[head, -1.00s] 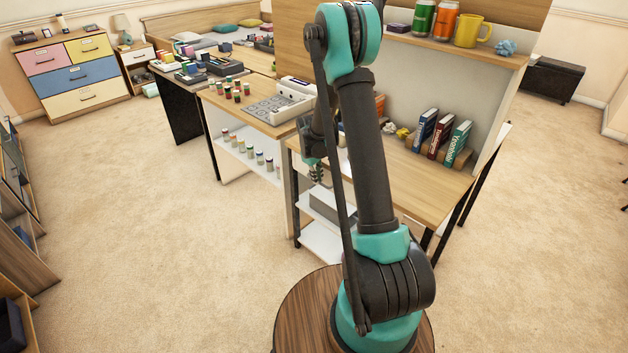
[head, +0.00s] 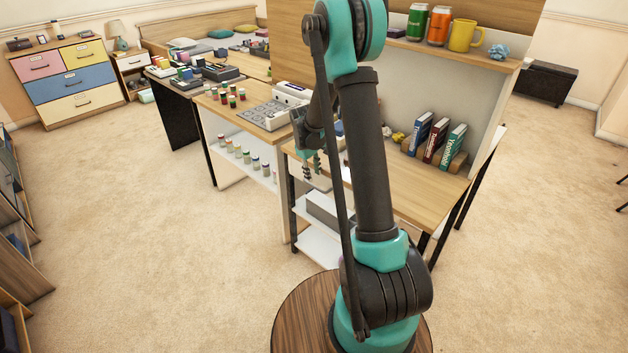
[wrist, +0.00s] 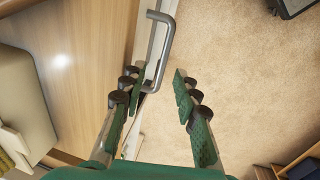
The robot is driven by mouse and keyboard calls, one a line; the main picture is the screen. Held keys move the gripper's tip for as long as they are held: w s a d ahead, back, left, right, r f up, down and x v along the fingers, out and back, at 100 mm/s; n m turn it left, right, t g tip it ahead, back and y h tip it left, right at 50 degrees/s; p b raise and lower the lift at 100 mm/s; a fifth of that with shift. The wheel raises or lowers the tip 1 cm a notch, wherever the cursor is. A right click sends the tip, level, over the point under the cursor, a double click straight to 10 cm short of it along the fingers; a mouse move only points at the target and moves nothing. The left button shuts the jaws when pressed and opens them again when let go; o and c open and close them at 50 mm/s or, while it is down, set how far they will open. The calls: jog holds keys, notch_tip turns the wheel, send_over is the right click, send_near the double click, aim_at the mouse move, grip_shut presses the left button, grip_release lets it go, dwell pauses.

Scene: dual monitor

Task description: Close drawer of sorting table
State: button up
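In the wrist view, a grey metal bar handle (wrist: 168,42) sits on a pale drawer front (wrist: 149,40) beside the wooden tabletop (wrist: 90,50). My gripper (wrist: 160,88) is open, with nothing held between its green padded fingers. The handle's near end reaches toward the gap, close to the left finger; I cannot tell if they touch. In the head view, my gripper (head: 312,170) hangs at the front edge of the near desk (head: 425,183). My arm covers part of that desk, and how far the drawer stands out is unclear.
Books (head: 436,142) stand on the desk. A grey sorting device (head: 270,112) and small jars (head: 232,97) are on the adjoining table. Open shelves (head: 318,243) lie below the desktop.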

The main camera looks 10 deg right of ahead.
notch_tip(320, 180, up, 7)
jog(key=a, duration=0.1)
jog(key=shift+s+f, duration=0.15)
jog(key=shift+s, duration=0.25)
jog(key=s+d+r+m+t+y, duration=0.1)
jog(key=s+m, duration=0.2)
jog(key=s, duration=1.2)
jog(key=s+d+m+t, duration=0.1)
jog(key=s+m, duration=0.3)
jog(key=s, duration=1.2)
jog(key=shift+s+d+r+t+y, duration=0.15)
jog(key=shift+d+r+t+y, duration=0.15)
jog(key=shift+r+t+y, duration=0.15)
